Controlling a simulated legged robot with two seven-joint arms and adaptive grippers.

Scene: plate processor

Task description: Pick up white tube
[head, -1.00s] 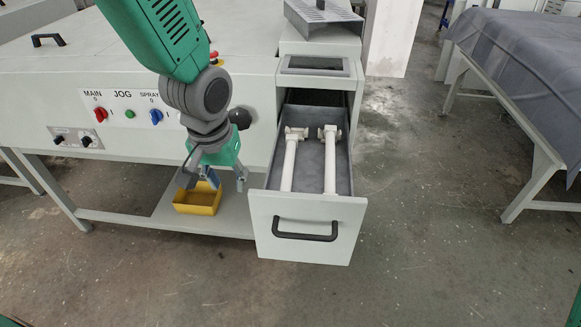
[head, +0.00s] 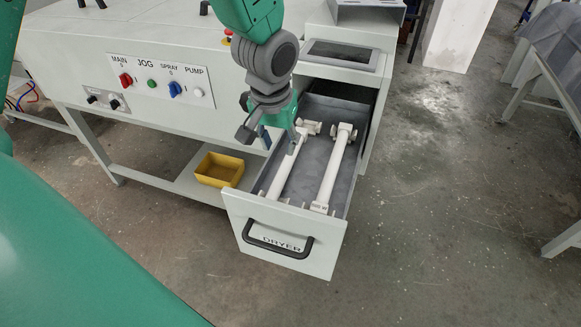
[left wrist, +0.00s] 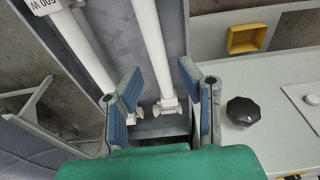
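Two white tubes lie side by side lengthwise in the open grey drawer (head: 338,240): a left one (head: 288,175) and a right one (head: 331,178). Each has a wider fitting at its far end. My left gripper (head: 281,143) is over the drawer's left side, near the left tube's far end. In the left wrist view the gripper (left wrist: 158,78) is open, with blue-padded fingers on either side of the left tube (left wrist: 150,45); no grip on it shows. The right tube (left wrist: 85,45) lies outside the fingers there. My right gripper is not in view.
The drawer front reads DRYER and has a black handle (head: 278,246). A yellow box (head: 219,170) sits on the shelf left of the drawer. The machine panel (head: 160,80) has several knobs and buttons; a black knob (left wrist: 243,111) is close to the gripper.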

